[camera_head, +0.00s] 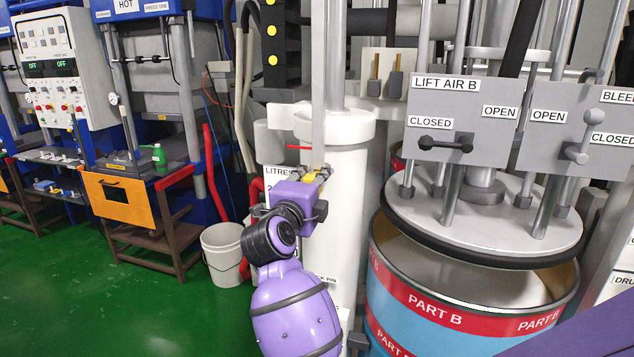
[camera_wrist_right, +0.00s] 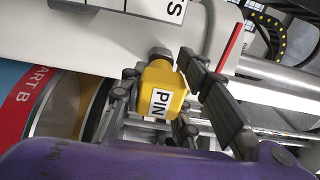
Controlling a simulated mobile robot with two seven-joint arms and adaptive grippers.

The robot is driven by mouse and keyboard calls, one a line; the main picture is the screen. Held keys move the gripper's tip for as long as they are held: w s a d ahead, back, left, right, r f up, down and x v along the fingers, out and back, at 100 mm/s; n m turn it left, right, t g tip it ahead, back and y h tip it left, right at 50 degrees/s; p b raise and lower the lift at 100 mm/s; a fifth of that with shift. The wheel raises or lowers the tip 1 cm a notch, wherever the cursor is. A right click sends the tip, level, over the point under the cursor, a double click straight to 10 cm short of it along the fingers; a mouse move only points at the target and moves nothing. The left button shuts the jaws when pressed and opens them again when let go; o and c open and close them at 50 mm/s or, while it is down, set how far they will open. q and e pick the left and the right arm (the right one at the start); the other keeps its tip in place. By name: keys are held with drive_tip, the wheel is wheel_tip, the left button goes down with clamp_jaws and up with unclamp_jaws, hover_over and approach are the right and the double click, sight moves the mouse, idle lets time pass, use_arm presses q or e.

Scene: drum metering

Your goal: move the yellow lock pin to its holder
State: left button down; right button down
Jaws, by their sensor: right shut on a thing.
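The yellow lock pin (camera_wrist_right: 162,92), a block marked PIN, is between the fingers of my right gripper (camera_wrist_right: 160,95) in the right wrist view. My right gripper (camera_head: 316,174) is shut on it in front of the white column (camera_head: 345,190) in the head view, where only a little yellow shows. A grey round end of the pin points toward the white column; I cannot tell whether it touches or sits in it. A label ending in "CK PIN" (camera_head: 325,279) is low on the column, partly hidden by my arm. No holder shows clearly. My left gripper is not in view.
The Part B drum (camera_head: 425,312) stands right of the column under a round plate (camera_head: 490,225). Grey valve panels (camera_head: 465,112) hang above it. A red pointer (camera_head: 299,148) is near my gripper. A white bucket (camera_head: 225,253) stands left; the green floor (camera_head: 130,310) is open there.

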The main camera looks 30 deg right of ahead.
drive_tip(key=shift+v, duration=0.9)
drive_tip(key=shift+s+a, duration=0.3)
drive_tip(key=shift+a, duration=0.05)
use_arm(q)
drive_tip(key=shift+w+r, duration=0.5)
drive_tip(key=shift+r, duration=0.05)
use_arm(e)
drive_tip(key=shift+v, duration=1)
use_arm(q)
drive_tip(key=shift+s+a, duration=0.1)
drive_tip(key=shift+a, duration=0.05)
use_arm(e)
drive_tip(key=shift+s, duration=0.1)
drive_tip(key=shift+v, duration=2)
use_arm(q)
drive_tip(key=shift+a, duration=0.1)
